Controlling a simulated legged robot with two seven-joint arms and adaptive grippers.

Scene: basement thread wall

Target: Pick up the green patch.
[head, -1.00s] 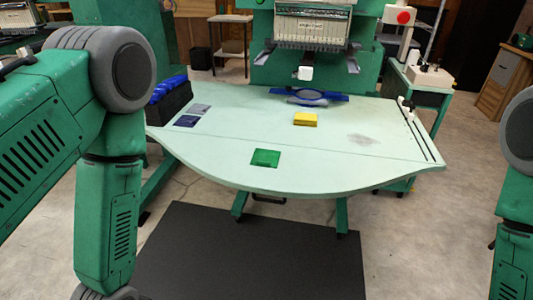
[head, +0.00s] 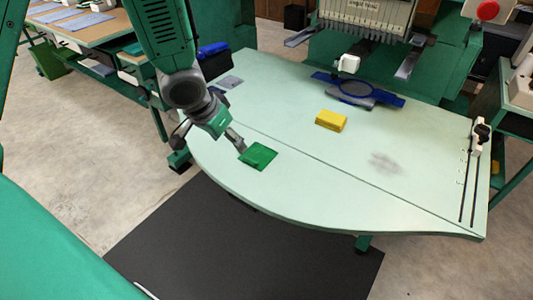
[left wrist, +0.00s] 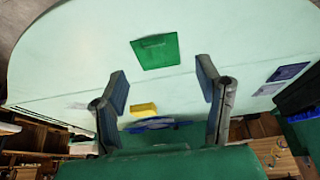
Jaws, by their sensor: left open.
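The green patch (head: 258,157) lies flat near the front edge of the pale green table (head: 330,180). My left gripper (head: 240,145) comes in from the left, and its fingertips are close to the patch's left corner in the head view. In the left wrist view the patch (left wrist: 156,51) lies beyond the two spread fingers of my left gripper (left wrist: 162,82), with nothing between them in their grasp. I cannot tell the exact height of the fingers above the table. My right gripper is not in view.
A yellow block (head: 331,120) sits on the table behind the patch. A blue hoop frame (head: 357,88) lies under the machine head (head: 365,18). A grey-blue patch (head: 229,82) lies at the table's left. A black mat (head: 235,245) covers the floor in front.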

